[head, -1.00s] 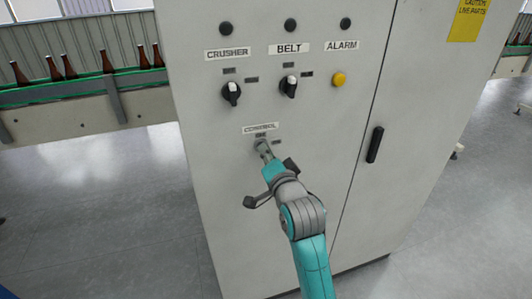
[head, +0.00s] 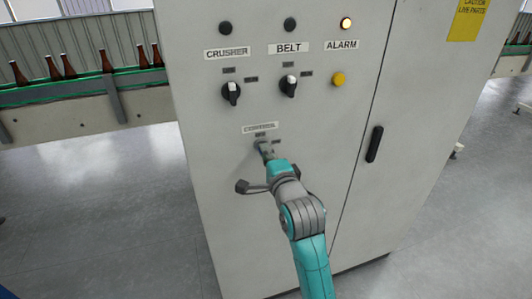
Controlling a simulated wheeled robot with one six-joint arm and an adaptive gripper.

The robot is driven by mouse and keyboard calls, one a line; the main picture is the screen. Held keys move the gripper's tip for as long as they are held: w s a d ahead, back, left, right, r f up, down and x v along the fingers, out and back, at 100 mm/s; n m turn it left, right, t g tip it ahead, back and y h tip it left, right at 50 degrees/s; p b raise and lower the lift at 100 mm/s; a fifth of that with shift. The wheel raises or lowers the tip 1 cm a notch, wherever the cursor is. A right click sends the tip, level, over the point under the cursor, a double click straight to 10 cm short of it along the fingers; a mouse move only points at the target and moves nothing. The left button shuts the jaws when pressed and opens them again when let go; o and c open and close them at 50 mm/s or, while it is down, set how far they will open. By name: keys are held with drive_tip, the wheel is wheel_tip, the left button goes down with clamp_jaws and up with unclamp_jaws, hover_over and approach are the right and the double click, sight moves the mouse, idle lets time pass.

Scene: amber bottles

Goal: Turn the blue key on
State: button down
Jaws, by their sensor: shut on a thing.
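The key switch (head: 257,146) sits under the CONTROL label (head: 259,127) on the front of the grey cabinet (head: 215,185). The blue key itself is hidden by my gripper, so I cannot see its angle. My gripper (head: 265,149) is at the key switch, its fingers shut on the key against the panel. The lamp (head: 346,23) above the ALARM label is lit with a warm glow.
The CRUSHER knob (head: 231,92) and BELT knob (head: 289,86) stick out above my gripper. A yellow button (head: 338,79) is under ALARM. A black door handle (head: 374,144) is to the right. Brown bottles (head: 107,61) stand on a conveyor at left.

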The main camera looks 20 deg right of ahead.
idle(0.4)
drive_tip(key=c, duration=1.3)
unclamp_jaws()
drive_tip(key=shift+s, duration=0.1)
drive_tip(key=s, duration=1.1)
drive_tip(key=shift+s, duration=0.4)
